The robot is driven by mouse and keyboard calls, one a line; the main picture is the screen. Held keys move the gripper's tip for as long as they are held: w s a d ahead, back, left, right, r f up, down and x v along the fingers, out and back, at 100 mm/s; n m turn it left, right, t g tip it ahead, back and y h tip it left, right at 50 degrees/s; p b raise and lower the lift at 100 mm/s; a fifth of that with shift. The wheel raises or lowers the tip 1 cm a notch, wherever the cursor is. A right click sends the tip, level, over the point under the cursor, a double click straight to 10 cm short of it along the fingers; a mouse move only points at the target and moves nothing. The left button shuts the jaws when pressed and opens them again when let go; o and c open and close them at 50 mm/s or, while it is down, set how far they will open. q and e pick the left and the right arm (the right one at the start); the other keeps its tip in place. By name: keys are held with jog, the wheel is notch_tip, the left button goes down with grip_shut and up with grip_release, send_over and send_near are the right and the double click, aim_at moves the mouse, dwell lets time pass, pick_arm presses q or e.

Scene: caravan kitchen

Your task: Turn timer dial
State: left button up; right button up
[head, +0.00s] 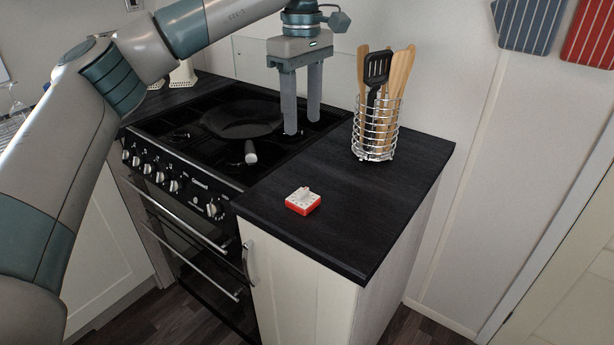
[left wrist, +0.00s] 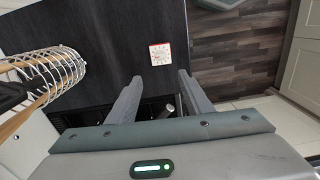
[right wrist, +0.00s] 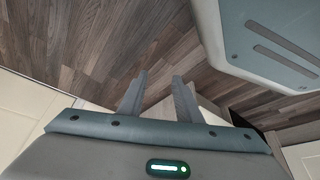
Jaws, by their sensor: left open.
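The timer (head: 303,201) is a small square block with a red base, a white top face and a raised white dial. It sits on the dark countertop (head: 345,215) near the front edge, right of the stove. It also shows in the left wrist view (left wrist: 160,53), beyond the fingertips. My left gripper (head: 302,132) is open and empty, pointing down above the right side of the stove, behind and apart from the timer. My right gripper (right wrist: 160,82) is open and empty over the wooden floor, seen only in the right wrist view.
A wire holder (head: 376,130) with wooden utensils and a black spatula stands at the back of the counter. A black pan (head: 241,119) sits on the stove (head: 190,135), its handle (head: 251,153) pointing forward. The counter around the timer is clear.

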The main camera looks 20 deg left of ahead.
pick_arm(q)
jog(key=p, duration=0.3)
send_near(303, 191)
notch_tip(303, 191, down, 8)
jog(key=shift+w+f, duration=0.1)
jog(key=shift+f, duration=0.05)
pick_arm(e)
jog(key=shift+a+r+t+y, duration=0.15)
jog(key=shift+a+r+t, duration=0.25)
jog(key=shift+a, duration=0.25)
jog(key=shift+a+r+t+y, duration=0.15)
jog(key=shift+a+r+t, duration=0.25)
jog(key=shift+a, duration=0.2)
pick_arm(q)
jog(key=c, duration=1.1)
